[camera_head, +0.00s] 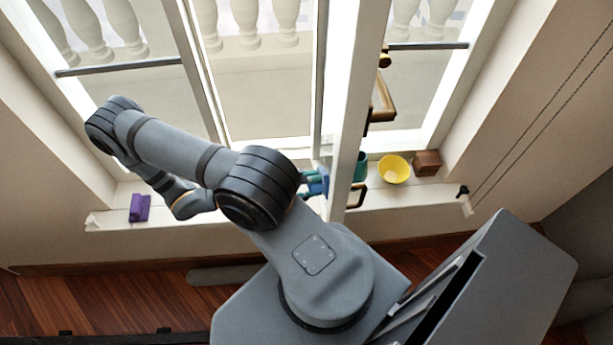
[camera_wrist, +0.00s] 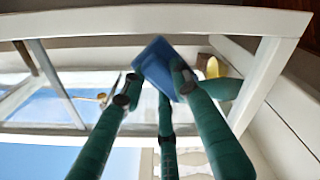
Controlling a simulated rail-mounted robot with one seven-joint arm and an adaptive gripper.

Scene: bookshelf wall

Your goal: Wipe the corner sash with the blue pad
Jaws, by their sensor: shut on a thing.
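The blue pad (camera_head: 319,184) is mostly hidden in the head view by my arm and fingers. In the wrist view the blue pad (camera_wrist: 155,66) sits between the tips of my gripper's (camera_wrist: 153,86) green fingers, which are shut on it. The white sash (camera_head: 355,90) stands open, swung into the room, just right of my gripper (camera_head: 312,181) in the head view. The sash frame (camera_wrist: 150,22) spans the top of the wrist view, close behind the pad. I cannot tell whether pad and sash touch.
On the white sill, right of the sash, are a teal object (camera_head: 361,165), a yellow bowl (camera_head: 393,170) and a brown block (camera_head: 427,162). A purple object (camera_head: 139,208) lies on the sill at left. Cords (camera_head: 540,115) hang at right.

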